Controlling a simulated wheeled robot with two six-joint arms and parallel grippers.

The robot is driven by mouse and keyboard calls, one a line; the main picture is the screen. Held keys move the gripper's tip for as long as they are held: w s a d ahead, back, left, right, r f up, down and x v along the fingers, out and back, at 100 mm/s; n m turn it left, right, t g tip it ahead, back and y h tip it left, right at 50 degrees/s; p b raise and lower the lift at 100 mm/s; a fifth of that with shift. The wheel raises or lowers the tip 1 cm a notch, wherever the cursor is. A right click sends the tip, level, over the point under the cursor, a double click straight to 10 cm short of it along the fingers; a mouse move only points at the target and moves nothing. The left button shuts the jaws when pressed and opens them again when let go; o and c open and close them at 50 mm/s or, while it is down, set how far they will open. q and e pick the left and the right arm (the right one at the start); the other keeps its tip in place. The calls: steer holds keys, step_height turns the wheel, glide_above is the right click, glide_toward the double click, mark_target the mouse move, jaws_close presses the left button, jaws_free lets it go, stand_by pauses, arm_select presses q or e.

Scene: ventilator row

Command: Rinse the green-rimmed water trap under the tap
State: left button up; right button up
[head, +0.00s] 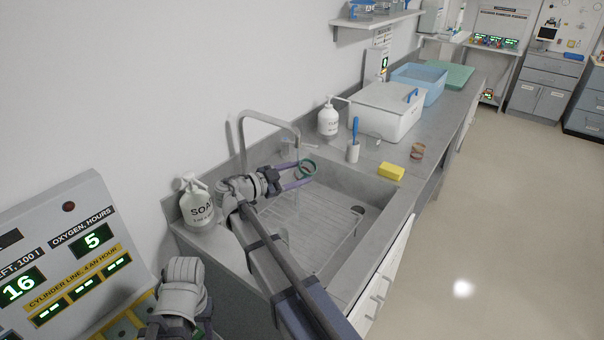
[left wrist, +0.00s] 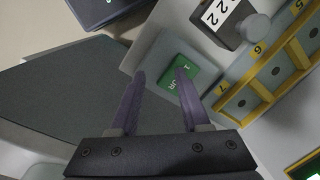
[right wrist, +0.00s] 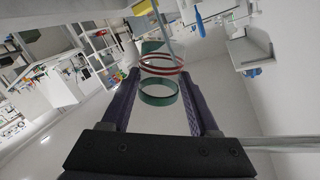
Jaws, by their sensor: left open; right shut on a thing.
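The green-rimmed water trap (head: 308,168) is a small clear cup with a green ring, held over the sink (head: 372,212). My right gripper (head: 297,176) is shut on it, close below the spout of the tap (head: 270,120). In the right wrist view the green ring (right wrist: 158,99) lies between the fingertips, with thin red rings just beyond it. My left gripper (left wrist: 158,80) is open and empty, near a green button (left wrist: 168,82) on a panel.
A soap bottle (head: 198,205) stands left of the sink. A yellow sponge (head: 391,171), a brush in a white cup (head: 353,152) and another small trap with a reddish rim (head: 418,151) stand behind the basin. A white lidded box (head: 385,110) and blue tub (head: 418,82) stand farther back.

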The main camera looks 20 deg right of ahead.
steer(key=s+d, duration=0.3)
steer(key=s, duration=0.3)
steer(key=shift+s+d, duration=0.15)
steer(key=shift+s, duration=0.25)
stand_by(1.4)
arm_select(q)
steer(key=shift+r+p, duration=2)
steer(key=shift+r, duration=0.05)
arm_select(e)
steer(key=s+d+r, duration=0.2)
steer(key=s+r, duration=0.2)
steer(key=shift+s, duration=0.25)
arm_select(q)
steer(key=shift+c, duration=0.4)
